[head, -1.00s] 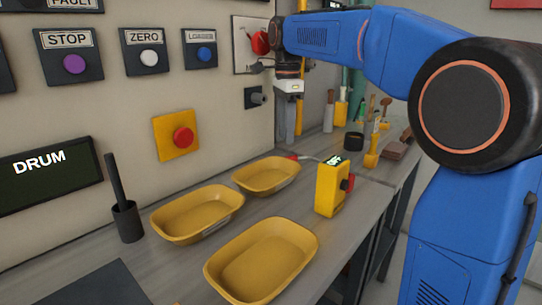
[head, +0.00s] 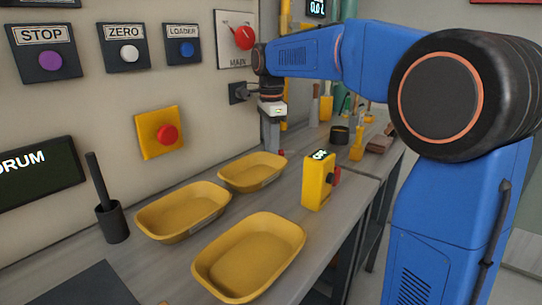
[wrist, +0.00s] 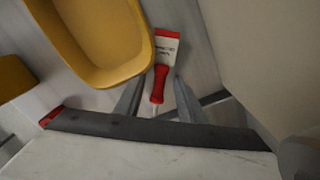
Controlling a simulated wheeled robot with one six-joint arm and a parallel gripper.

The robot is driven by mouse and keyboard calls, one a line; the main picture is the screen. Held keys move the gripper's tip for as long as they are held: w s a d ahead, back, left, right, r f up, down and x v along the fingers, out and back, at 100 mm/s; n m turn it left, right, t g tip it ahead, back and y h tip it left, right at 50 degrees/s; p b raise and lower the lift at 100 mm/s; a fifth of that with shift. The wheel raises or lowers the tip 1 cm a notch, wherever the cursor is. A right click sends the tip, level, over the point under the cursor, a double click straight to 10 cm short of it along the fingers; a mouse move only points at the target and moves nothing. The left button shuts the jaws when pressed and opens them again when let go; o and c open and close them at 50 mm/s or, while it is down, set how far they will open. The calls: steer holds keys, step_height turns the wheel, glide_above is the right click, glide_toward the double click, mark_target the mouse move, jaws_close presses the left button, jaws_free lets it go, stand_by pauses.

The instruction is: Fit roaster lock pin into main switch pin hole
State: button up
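The lock pin, a red-handled piece with a white printed tag (wrist: 157,85), lies on the grey bench in the wrist view. My gripper (wrist: 155,85) points down over it with a finger on each side; gaps show between the fingers and the red handle. In the head view my gripper (head: 274,148) is low over the bench, beyond the far yellow tray; only a bit of red shows beside its fingers. The main switch (head: 243,38), a red rotary handle on a pale plate marked MAIN, is on the wall above. Its pin hole cannot be made out.
Yellow trays (head: 200,196) stand on the bench, one close beside the fingers. A yellow scale-like box (head: 318,182) stands to the right. A dark wall socket (head: 238,93) is near my wrist. Tools and a dark cup (head: 339,134) stand farther back.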

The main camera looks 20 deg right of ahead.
jaws_close()
stand_by(0.8)
